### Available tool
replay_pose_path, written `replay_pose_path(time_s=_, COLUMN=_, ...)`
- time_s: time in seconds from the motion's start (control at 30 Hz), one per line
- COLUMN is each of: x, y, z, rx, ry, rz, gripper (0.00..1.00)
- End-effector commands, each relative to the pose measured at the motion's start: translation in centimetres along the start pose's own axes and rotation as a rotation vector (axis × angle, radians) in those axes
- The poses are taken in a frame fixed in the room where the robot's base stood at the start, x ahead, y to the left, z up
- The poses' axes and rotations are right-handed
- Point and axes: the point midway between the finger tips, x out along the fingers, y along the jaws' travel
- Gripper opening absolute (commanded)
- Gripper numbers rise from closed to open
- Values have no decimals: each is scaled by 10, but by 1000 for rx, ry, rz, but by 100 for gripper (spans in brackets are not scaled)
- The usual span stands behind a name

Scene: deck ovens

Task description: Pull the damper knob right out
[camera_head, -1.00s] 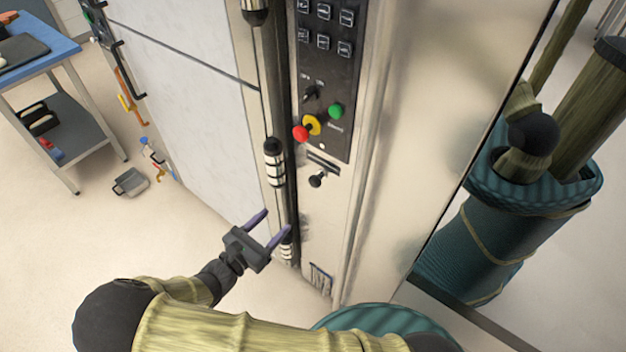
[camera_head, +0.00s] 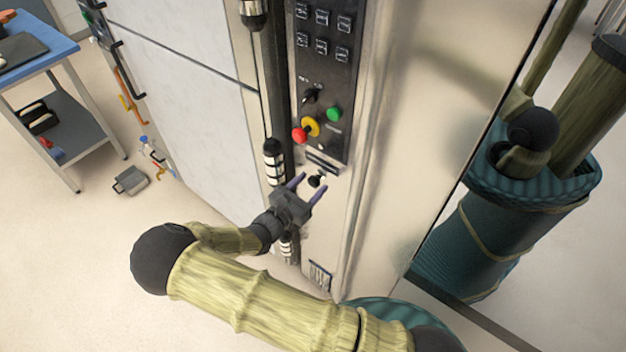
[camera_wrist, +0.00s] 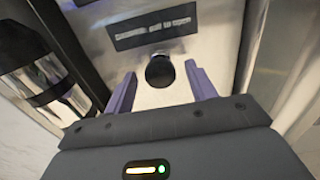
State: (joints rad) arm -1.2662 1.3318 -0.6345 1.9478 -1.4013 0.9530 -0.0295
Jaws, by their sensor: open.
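The damper knob (camera_head: 317,180) is a small black round knob on the pale metal oven front, just below the dark control panel. In the wrist view the knob (camera_wrist: 160,70) sits under a black label plate (camera_wrist: 155,27) about the damper. My gripper (camera_head: 309,183) is open, with its two purple fingers pointing at the oven front. In the wrist view the knob shows between the fingertips (camera_wrist: 160,78), with a gap on each side. I cannot tell whether the fingertips reach past the knob's face.
The control panel (camera_head: 325,70) above has red, yellow and green knobs. A dark vertical rail with a banded black fitting (camera_head: 273,162) stands close left of my gripper. A blue-topped trolley (camera_head: 40,50) stands at far left. The floor to the left is mostly clear.

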Motion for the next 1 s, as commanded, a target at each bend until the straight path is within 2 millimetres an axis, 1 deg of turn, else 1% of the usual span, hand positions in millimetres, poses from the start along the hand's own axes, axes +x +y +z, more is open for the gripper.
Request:
replay_pose_path(time_s=0.03, x=7, y=0, z=1, rx=0, ry=0, rz=-1, gripper=56)
replay_pose_path(time_s=0.17, x=17, y=0, z=0, rx=-1, ry=0, rz=-1, gripper=56)
replay_pose_path(time_s=0.47, x=19, y=0, z=0, rx=-1, ry=0, rz=1, gripper=56)
replay_pose_path(time_s=0.5, x=19, y=0, z=0, rx=-1, ry=0, rz=1, gripper=48)
replay_pose_path(time_s=0.57, x=19, y=0, z=0, rx=-1, ry=0, rz=1, gripper=36)
replay_pose_path(time_s=0.6, x=19, y=0, z=0, rx=-1, ry=0, rz=1, gripper=28)
replay_pose_path(time_s=0.67, x=19, y=0, z=0, rx=-1, ry=0, rz=1, gripper=17)
replay_pose_path(time_s=0.7, x=19, y=0, z=0, rx=-1, ry=0, rz=1, gripper=9)
replay_pose_path(time_s=0.73, x=19, y=0, z=0, rx=-1, ry=0, rz=1, gripper=3)
replay_pose_path(time_s=0.77, x=19, y=0, z=0, rx=0, ry=0, rz=1, gripper=0)
replay_pose_path(time_s=0.87, x=18, y=0, z=0, rx=0, ry=1, rz=1, gripper=0)
replay_pose_path(time_s=0.97, x=8, y=1, z=1, rx=0, ry=1, rz=4, gripper=0)
replay_pose_path(time_s=1.0, x=2, y=1, z=2, rx=0, ry=2, rz=5, gripper=0)
